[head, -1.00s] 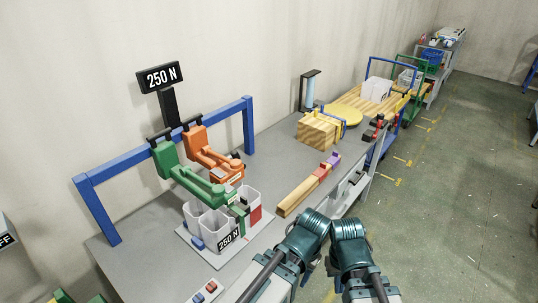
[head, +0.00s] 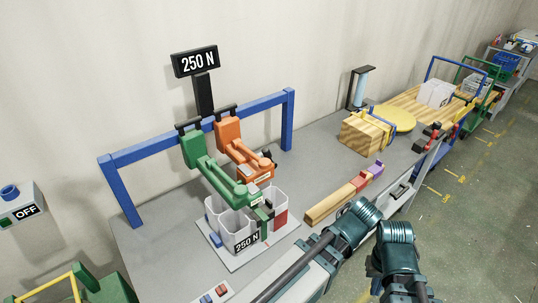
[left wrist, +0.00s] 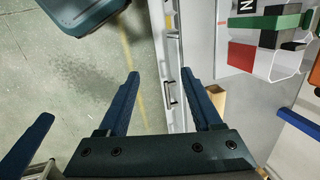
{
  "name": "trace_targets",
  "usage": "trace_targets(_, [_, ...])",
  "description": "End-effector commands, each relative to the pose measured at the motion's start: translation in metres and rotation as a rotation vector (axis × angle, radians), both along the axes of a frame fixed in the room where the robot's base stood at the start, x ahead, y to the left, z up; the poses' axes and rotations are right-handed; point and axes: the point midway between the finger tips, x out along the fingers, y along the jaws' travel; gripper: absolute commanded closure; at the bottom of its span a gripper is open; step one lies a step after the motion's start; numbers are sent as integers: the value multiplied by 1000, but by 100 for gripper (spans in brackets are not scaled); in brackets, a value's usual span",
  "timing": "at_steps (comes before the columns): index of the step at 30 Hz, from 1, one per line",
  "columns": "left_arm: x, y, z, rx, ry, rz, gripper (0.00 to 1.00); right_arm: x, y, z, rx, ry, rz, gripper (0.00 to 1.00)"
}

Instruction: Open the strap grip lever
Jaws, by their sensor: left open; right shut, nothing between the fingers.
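A green hand tool (head: 217,170) and an orange hand tool (head: 243,153) hang from a blue frame (head: 158,148) over the bench. Their front ends are above white bins (head: 238,226) marked 250 N. I cannot tell which part is the strap grip lever. My left gripper (left wrist: 161,74) is open and empty in the left wrist view, over the bench's front edge and apart from the tools. My right gripper (head: 404,284) is low in the head view, in front of the bench; its fingers are mostly hidden, and it is shut and empty.
A wooden bar with red and purple blocks (head: 345,194) lies near the bench's front edge. A strapped wooden box (head: 366,132) and yellow disc (head: 393,118) stand farther right. A grey OFF box (head: 22,204) is at the left.

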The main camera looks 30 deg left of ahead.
Motion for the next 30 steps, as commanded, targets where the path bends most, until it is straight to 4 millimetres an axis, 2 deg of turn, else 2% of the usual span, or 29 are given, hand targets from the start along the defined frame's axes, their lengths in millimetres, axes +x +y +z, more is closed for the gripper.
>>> trace_targets(1, [29,17,-19,85,-7,-51,34,0,0,-25,0,0,0,100])
trace_targets(5, [94,77,-27,392,22,-234,34,0,0,-64,0,0,0,100])
trace_targets(9, [152,135,-11,733,145,-400,34,0,0,-101,0,0,-1,100])
trace_targets(12, [183,164,8,937,270,-481,34,0,0,-122,0,0,-1,100])
trace_targets(15, [205,183,27,1095,395,-529,34,0,0,-137,0,0,-1,100])
trace_targets(19, [222,195,47,1226,521,-559,34,0,0,-149,0,0,-1,100])
trace_targets(24, [228,200,60,1291,597,-571,34,0,0,-152,0,0,-1,100])
trace_targets(30, [228,205,62,1295,603,-571,34,0,0,-151,0,0,-1,100])
